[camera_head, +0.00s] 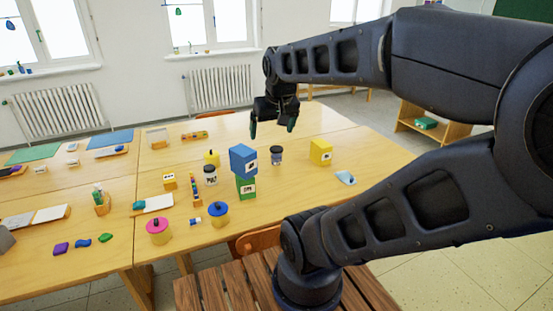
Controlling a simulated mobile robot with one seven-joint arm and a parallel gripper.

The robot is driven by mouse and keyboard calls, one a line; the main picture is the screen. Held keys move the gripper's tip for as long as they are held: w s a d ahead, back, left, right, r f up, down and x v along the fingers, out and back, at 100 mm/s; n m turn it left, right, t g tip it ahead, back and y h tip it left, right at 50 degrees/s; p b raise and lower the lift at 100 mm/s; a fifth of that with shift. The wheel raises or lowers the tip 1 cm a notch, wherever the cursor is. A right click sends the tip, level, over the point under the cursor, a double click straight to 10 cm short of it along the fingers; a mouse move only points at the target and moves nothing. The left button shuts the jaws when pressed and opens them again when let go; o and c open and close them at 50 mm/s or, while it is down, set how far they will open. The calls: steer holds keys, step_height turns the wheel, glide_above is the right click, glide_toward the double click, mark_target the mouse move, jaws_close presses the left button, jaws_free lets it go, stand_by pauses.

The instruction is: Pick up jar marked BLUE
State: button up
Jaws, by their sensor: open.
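My gripper (272,127) hangs open with its two fingers pointing down over the right part of the table. A small dark-blue jar (276,155) with a pale label stands upright on the table, just below the gripper in the picture. The label is too small to read, so I cannot confirm that it says BLUE. Nothing shows between the fingers. Another dark-lidded jar (210,175) with a white label stands to the left, its lettering unclear.
A blue block (243,159) sits on a green block (245,187), just left of the dark-blue jar. A yellow block (320,152) stands to its right. Pots with pink (158,226) and blue (217,211) tops stand near the front edge.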

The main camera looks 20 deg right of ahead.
steer(key=w+d+m+h, duration=0.1)
steer(key=w+d+m, duration=0.3)
steer(key=w, duration=1.4)
steer(key=m+g+h, duration=0.1)
steer(key=m+h, duration=0.1)
steer(key=m, duration=0.2)
glide_above(276, 148)
steer(key=s+a, duration=0.2)
steer(key=s, duration=0.1)
steer(key=f, duration=3.1)
steer(key=shift+w+a+f, duration=0.1)
steer(key=shift+w+f, duration=0.15)
steer(key=shift+f, duration=0.05)
steer(key=shift+x, duration=3.1)
steer(key=shift+s+x, duration=0.15)
steer(key=shift+x, duration=1.15)
steer(key=shift+s+x, duration=0.2)
steer(key=shift+x, duration=1.05)
steer(key=shift+a+f, duration=0.1)
steer(key=shift+c, duration=0.2)
steer(key=c, duration=1.2)
